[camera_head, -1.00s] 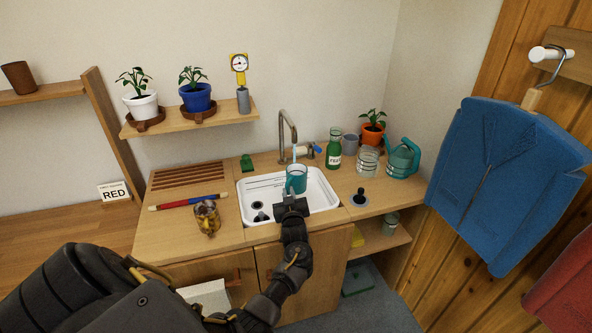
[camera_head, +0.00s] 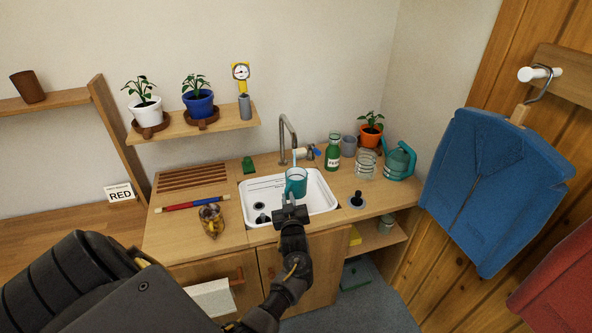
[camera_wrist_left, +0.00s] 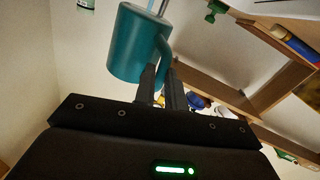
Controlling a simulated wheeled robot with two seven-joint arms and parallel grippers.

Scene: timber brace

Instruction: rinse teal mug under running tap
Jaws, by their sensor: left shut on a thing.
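The teal mug (camera_head: 296,182) is over the white sink (camera_head: 322,203), below the curved metal tap (camera_head: 284,138). A thin pale-blue stream of water (camera_head: 295,162) comes down to the mug. My left gripper (camera_head: 291,205) is shut on the mug on its near side. In the left wrist view the mug (camera_wrist_left: 135,45) is large, and its handle lies between the fingers of my left gripper (camera_wrist_left: 160,85). The mug looks roughly upright in the head view. My right gripper is not in view.
A green bottle (camera_head: 332,155), glass jar (camera_head: 365,165) and teal watering can (camera_head: 399,162) stand right of the sink. A patterned amber mug (camera_head: 211,220) and a red-blue rod (camera_head: 192,202) lie left on the counter. A shelf (camera_head: 172,127) with plants hangs above.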

